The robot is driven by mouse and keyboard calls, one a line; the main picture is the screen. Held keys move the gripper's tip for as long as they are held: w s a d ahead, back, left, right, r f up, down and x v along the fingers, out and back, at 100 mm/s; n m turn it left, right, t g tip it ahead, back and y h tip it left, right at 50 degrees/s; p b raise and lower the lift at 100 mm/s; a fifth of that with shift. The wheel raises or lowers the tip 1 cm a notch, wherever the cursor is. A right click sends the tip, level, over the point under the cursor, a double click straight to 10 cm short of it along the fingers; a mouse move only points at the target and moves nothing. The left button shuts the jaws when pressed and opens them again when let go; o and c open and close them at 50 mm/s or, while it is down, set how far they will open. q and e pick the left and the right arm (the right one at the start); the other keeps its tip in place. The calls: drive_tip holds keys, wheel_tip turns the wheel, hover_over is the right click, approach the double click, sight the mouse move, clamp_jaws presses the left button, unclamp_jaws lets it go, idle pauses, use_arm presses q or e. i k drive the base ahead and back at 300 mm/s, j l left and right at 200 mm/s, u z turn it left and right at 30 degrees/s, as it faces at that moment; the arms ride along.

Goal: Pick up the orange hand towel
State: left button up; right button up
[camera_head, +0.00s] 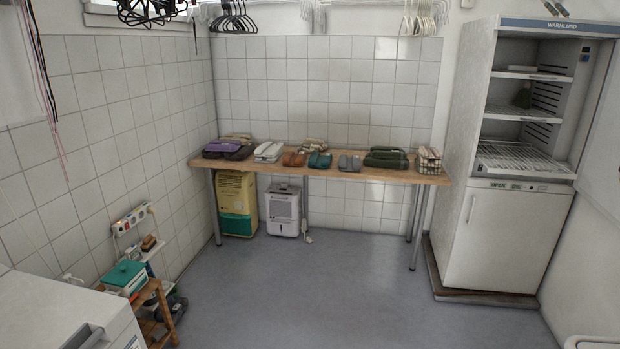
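A small orange-brown folded towel (294,159) lies on the long wooden table (340,172) against the far tiled wall. It sits left of the table's middle. A white-grey folded bundle (269,152) is to its left and a teal folded towel (319,160) is close on its right. A pale folded bundle (314,144) lies behind it. The table is well across the room from me. Neither of my grippers shows in this view.
Purple, grey and green folded textiles and a wire basket (429,160) share the table. The open cabinet (505,170) is right, a wooden stand (155,302) left. The middle floor is clear.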

sight(289, 159)
drive_tip(key=i+z, duration=0.15)
drive_tip(key=i, duration=1.75)
drive_tip(key=i+u, duration=0.25)
drive_tip(key=i, duration=0.7)
drive_tip(key=i+l+u, duration=0.2)
drive_tip(key=i, duration=0.75)
drive_tip(key=j, duration=0.1)
